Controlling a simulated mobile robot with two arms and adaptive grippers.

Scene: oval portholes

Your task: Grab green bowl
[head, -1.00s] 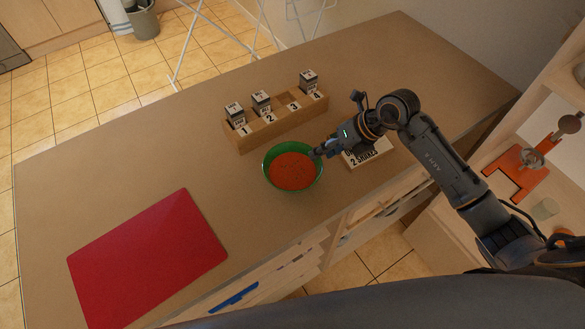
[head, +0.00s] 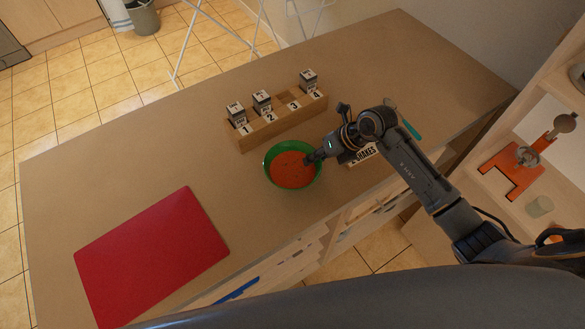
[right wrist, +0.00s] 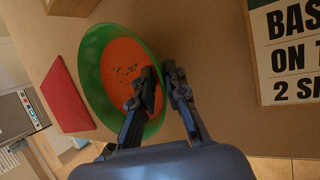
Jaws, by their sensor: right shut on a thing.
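The green bowl (head: 268,160) sits on the tan counter in the middle of the head view, holding an orange-red filling with dark specks. It also shows at the upper left of the right wrist view (right wrist: 93,52). My right gripper (head: 312,158) is at the bowl's right rim. In the right wrist view my right gripper (right wrist: 160,82) has one finger inside the bowl and the other outside, shut on the rim. The gripped bit of rim is partly hidden by the fingers. My left gripper is not in view.
A wooden rack (head: 275,124) with numbered slots and several small boxes stands behind the bowl. A red board (head: 152,255) lies at the left front. A printed sign (head: 364,156) is partly hidden under my right arm. The counter between bowl and board is clear.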

